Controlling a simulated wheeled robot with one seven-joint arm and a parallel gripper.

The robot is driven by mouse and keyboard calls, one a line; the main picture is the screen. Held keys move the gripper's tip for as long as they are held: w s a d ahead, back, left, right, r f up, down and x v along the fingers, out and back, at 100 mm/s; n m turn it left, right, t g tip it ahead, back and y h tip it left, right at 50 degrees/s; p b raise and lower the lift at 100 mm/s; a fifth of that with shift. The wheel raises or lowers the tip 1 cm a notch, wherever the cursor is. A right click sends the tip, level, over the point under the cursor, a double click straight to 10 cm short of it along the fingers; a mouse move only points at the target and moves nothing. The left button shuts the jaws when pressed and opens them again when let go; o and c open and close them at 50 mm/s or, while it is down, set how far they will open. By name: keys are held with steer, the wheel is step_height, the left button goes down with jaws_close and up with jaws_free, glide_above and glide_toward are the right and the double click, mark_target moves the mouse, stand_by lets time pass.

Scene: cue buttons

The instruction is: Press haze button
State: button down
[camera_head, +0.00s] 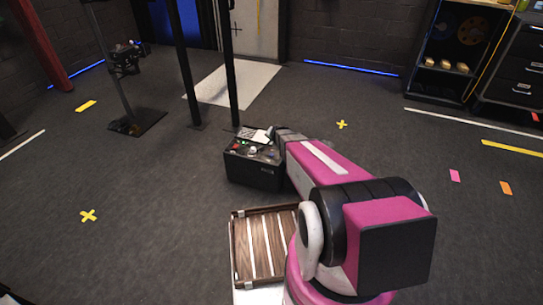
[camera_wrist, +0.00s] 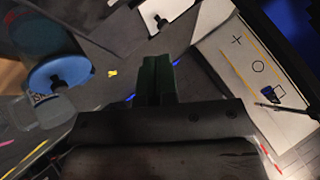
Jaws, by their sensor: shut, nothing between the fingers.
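A black control box (camera_head: 253,171) stands on the floor in the middle of the head view, with small red, green and pale buttons (camera_head: 254,150) on its top and a white sheet at its back edge. I cannot read any label, so I cannot tell which button is the haze one. My pink arm reaches to the right side of the box, and its wrist hides part of the top. My gripper is shut and empty in the wrist view (camera_wrist: 157,70); its dark fingers point up the picture. No contact with a button can be made out.
A slatted wooden crate (camera_head: 264,246) sits in front of the box. Black poles (camera_head: 229,70) and a stand with a device (camera_head: 125,62) rise behind and left. A shelf (camera_head: 454,50) stands back right. A blue round object (camera_wrist: 58,72) shows in the wrist view. Open floor lies left and right.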

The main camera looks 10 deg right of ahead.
mark_target(272, 155)
steer(key=shift+f, duration=4.25)
steer(key=shift+f, duration=0.15)
steer(key=shift+f, duration=0.25)
steer(key=shift+f, duration=0.5)
steer(key=shift+r, duration=0.9)
steer(key=shift+r, duration=2.55)
